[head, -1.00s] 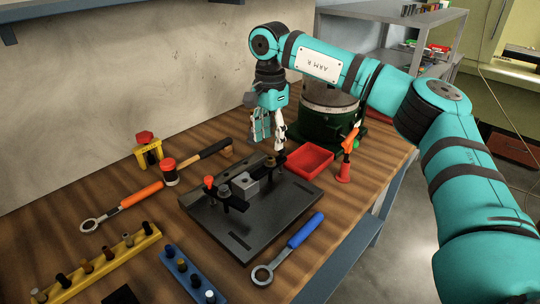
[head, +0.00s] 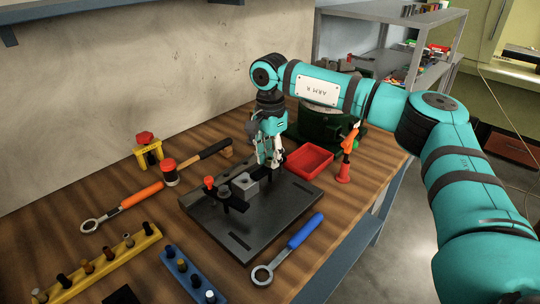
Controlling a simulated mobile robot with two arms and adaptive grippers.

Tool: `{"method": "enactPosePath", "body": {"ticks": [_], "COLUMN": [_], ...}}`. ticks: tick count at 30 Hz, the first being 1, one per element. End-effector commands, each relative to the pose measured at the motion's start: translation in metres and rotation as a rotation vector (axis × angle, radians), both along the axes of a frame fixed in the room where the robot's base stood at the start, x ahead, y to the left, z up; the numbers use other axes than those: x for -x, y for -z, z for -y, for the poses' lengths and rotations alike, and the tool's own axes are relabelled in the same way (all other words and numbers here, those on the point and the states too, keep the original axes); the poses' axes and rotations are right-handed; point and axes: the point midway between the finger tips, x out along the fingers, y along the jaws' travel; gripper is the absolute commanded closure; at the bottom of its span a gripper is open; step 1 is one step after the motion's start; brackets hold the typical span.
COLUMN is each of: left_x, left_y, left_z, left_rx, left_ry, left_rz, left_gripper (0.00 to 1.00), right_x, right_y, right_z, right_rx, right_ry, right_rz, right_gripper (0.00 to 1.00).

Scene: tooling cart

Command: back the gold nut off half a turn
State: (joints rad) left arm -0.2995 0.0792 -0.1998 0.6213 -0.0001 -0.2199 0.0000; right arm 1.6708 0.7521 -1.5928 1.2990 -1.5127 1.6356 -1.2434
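A black fixture plate (head: 285,213) lies on the wooden bench and carries a grey block (head: 244,186) with dark clamp parts beside it. A stud with a red top (head: 209,182) stands at the block's left. I cannot make out the gold nut; the clamp at the block's far right side is largely hidden by my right gripper. My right gripper (head: 270,160) points down with its pale fingertips low at that clamp, behind and right of the block. Whether its fingers are closed on anything is too small to tell. My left gripper is out of view.
A red tray (head: 309,160) and a red stand with an orange-handled tool (head: 345,168) are right of the plate. A blue-handled ring wrench (head: 287,249) lies in front, an orange-handled one (head: 122,207) at left, near a hammer (head: 200,163). Socket racks (head: 187,274) stand at front left.

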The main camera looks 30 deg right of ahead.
Motion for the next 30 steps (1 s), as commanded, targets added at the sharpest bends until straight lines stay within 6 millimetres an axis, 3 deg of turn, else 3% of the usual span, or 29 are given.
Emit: {"method": "enactPosePath", "body": {"ticks": [3,14,30], "left_x": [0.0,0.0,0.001], "left_y": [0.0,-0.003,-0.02], "left_z": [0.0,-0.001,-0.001], "left_rx": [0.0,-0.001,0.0], "left_ry": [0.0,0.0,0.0], "left_rz": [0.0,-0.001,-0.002], "left_gripper": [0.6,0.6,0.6], "right_x": [0.0,0.0,0.0], "right_y": [0.0,-0.001,-0.002], "right_z": [0.0,-0.001,0.0], "right_rx": [0.0,-0.002,-0.002], "right_ry": [0.0,-0.042,-0.461], "right_rz": [0.001,0.001,0.002], "right_gripper": [1.0,1.0,1.0]}}
